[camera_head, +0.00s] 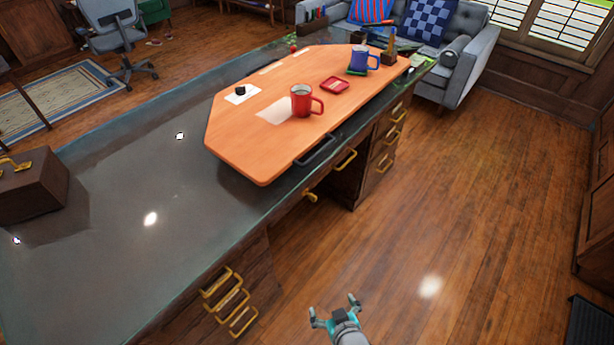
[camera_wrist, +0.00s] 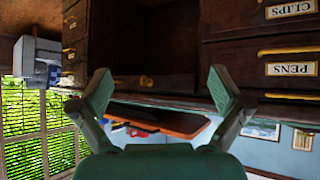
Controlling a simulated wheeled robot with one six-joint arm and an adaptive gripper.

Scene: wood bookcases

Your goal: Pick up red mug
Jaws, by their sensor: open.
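The red mug (camera_head: 301,101) stands upright on the orange wooden board (camera_head: 240,140) that lies on the dark desk, its handle toward the right in the head view. My gripper (camera_head: 335,305) is open and empty, low over the floor in front of the desk, well apart from the mug. In the wrist view my gripper (camera_wrist: 165,95) shows its two fingers spread, with desk drawers beyond. The board (camera_wrist: 165,120) also shows in the wrist view between the fingers. I cannot make out the red mug clearly in the wrist view.
A blue mug (camera_head: 360,58) and a small red tray (camera_head: 335,85) share the board. A black handle (camera_head: 315,150) is at the board's near edge. A brown case (camera_head: 28,187) sits on the desk at left. Brass drawer pulls (camera_head: 230,298) stick out in front.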

